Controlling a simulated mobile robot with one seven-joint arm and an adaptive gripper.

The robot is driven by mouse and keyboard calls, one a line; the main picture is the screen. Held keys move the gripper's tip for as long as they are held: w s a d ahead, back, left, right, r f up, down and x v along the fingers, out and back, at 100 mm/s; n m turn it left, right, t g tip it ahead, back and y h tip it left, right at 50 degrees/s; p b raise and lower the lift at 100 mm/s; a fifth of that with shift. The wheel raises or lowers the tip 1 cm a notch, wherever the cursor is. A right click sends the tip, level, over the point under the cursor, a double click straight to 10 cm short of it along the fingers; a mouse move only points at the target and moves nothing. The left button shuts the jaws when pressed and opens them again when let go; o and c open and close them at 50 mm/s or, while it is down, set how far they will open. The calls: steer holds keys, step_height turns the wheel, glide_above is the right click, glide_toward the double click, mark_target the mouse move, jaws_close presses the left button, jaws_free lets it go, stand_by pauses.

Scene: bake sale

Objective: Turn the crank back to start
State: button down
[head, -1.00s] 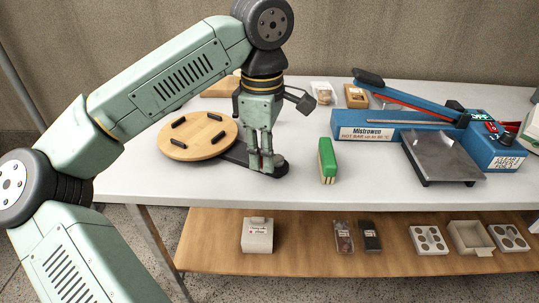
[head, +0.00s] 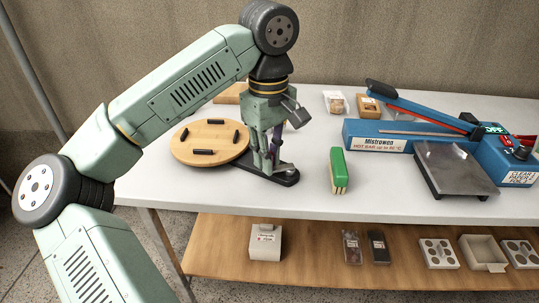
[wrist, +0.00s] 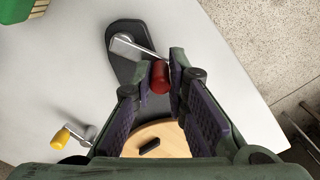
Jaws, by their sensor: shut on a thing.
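The crank's red knob (wrist: 160,77) is between my gripper's fingertips (wrist: 163,70) in the wrist view, with both fingers closed on its sides. The metal crank arm (wrist: 132,45) runs from the knob to a pivot on a dark base (wrist: 121,72). In the head view my gripper (head: 264,163) is low over the dark base (head: 286,179) and largely hides the crank. The round wooden disc (head: 208,137) with black pegs sits at the base's left end.
A yellow-handled part (wrist: 62,138) shows at lower left in the wrist view. A green-topped block (head: 338,170) stands right of the base. A blue heat sealer (head: 400,142) with a metal plate (head: 453,168) is farther right. White tabletop is clear in front.

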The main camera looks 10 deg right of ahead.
stand_by(0.3)
steer(key=c, duration=1.6)
jaws_free()
steer(key=shift+o, duration=0.2)
step_height(320, 180, up, 12)
